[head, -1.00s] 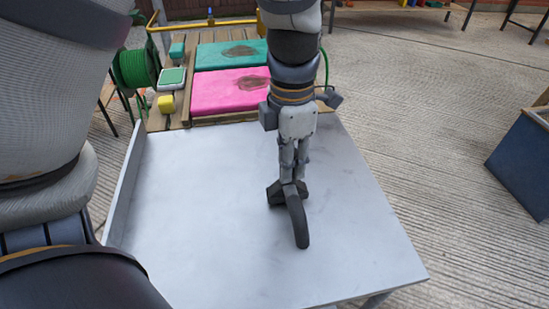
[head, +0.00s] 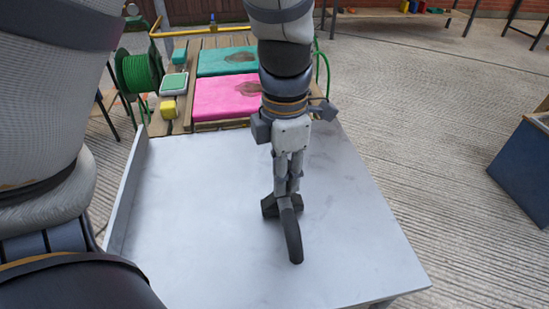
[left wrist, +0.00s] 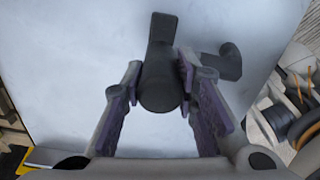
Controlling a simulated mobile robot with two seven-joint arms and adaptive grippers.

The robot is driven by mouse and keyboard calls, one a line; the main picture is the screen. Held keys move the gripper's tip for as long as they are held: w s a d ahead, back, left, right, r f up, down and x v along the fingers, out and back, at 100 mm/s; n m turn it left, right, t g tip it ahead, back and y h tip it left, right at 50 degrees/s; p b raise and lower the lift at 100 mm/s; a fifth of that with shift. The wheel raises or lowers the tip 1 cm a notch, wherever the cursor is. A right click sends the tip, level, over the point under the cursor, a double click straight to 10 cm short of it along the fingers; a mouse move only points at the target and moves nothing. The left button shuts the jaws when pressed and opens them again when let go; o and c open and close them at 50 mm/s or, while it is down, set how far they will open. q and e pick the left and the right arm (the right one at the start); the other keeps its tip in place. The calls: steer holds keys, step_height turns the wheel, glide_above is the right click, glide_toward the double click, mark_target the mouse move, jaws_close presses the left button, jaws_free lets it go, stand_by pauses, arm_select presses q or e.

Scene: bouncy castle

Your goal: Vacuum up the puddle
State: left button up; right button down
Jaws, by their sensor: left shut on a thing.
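My left gripper (head: 286,188) is shut on a dark grey vacuum tool (head: 291,235), above or at the pale grey tabletop (head: 200,215). The tool has a curved, tapering piece pointing toward the front of the table. In the left wrist view my left gripper's fingers (left wrist: 159,85) clasp the tool's round body, and its flat arm (left wrist: 162,35) and bent stub (left wrist: 222,62) show beyond. I cannot tell whether the tool touches the table. Dark wet-looking patches lie on the teal mat (head: 212,62) and the pink mat (head: 215,98); no clear puddle shows on the tabletop. My right gripper is out of view.
Behind the table, a wooden deck holds the mats, a yellow block (head: 168,109) and a green-topped white box (head: 174,84). A green hose reel (head: 138,73) stands at the left. A raised lip (head: 128,185) edges the table's left side. A blue box (head: 524,160) stands far right.

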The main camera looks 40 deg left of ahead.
arm_select(q)
steer(key=shift+a, duration=0.1)
steer(key=shift+s+a, duration=0.5)
steer(key=shift+a, duration=0.9)
steer(key=shift+s+a, duration=0.55)
steer(key=shift+a, duration=0.9)
steer(key=shift+s+a, duration=0.5)
steer(key=shift+a, duration=0.9)
steer(key=shift+c, duration=0.2)
